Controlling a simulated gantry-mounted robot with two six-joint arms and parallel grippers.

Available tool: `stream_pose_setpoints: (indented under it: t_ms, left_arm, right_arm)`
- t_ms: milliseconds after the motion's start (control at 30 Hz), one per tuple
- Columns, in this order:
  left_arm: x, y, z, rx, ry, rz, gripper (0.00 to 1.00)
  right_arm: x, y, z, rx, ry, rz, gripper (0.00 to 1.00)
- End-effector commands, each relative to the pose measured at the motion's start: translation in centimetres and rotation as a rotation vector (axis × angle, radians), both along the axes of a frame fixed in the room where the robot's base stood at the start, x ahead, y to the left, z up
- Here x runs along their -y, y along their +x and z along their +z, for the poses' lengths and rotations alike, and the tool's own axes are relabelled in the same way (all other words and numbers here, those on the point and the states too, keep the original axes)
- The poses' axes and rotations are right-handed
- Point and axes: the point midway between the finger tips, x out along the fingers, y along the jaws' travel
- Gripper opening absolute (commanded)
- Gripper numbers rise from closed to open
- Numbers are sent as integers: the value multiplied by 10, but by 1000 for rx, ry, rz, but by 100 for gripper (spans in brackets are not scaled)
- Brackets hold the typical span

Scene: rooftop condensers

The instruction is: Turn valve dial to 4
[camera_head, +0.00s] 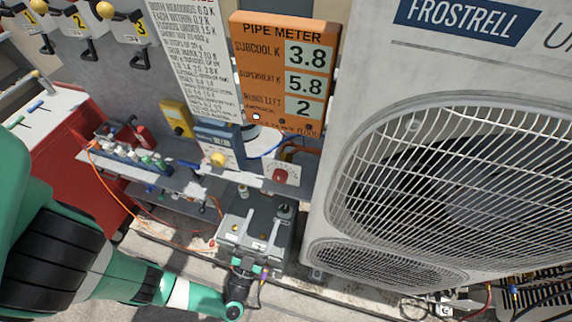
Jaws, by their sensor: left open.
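A red round knob (282,176) sits on a pale plate with scale marks on the front of the grey shelf, below the orange meter board. It looks like the valve dial. Its pointer and numbers are too small to read. My left gripper (260,212) is open and below the dial, a little to its left. It appears empty and apart from the knob. My right gripper is not in view.
The orange pipe meter (284,70) reads 3.8, 5.8 and 2. A blue box with a yellow knob (218,158) stands left of the dial. A large condenser (450,150) fills the right side. A red cabinet (60,170) and orange hose lie left.

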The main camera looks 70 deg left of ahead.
Motion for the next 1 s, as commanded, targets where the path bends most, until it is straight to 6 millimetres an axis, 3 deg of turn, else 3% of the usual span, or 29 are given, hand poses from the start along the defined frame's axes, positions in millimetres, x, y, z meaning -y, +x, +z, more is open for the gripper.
stream_pose_setpoints:
  t_ms: [367,1000]
  left_arm:
    - [-10,9,7,3,-1,4,81]
    - [-75,72,43,2,-1,0,81]
  right_arm:
    - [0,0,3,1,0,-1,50]
    - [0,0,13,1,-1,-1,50]
